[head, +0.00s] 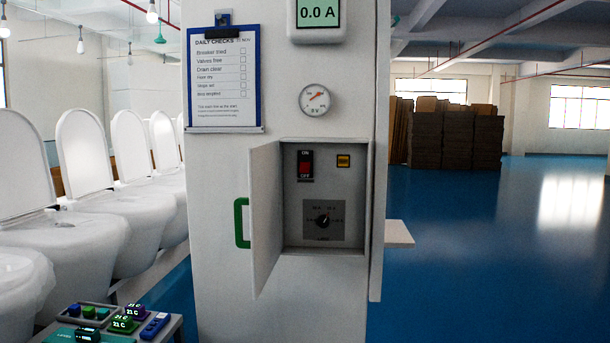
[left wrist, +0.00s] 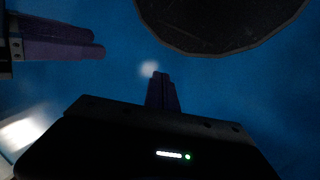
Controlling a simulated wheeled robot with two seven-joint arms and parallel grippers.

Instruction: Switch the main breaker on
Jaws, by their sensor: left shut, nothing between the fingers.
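The main breaker (head: 305,166) is inside the open wall box in the head view. It is a dark switch with a red part at its lower half, marked ON above and OFF below. The box door (head: 265,220) with its green handle (head: 241,223) stands swung open to the left. My left gripper (left wrist: 162,80) shows in the left wrist view, shut and empty over blue floor, away from the box. Purple fingers (left wrist: 65,38) at that view's upper left look like my right gripper; their opening is unclear. Neither gripper shows in the head view.
The box also holds a yellow switch (head: 343,161) and a rotary knob (head: 323,221). Above are a gauge (head: 314,101), a display reading 0.0 A (head: 319,14) and a clipboard (head: 223,80). A small shelf (head: 398,234) juts out right. Toilets (head: 140,215) line the left.

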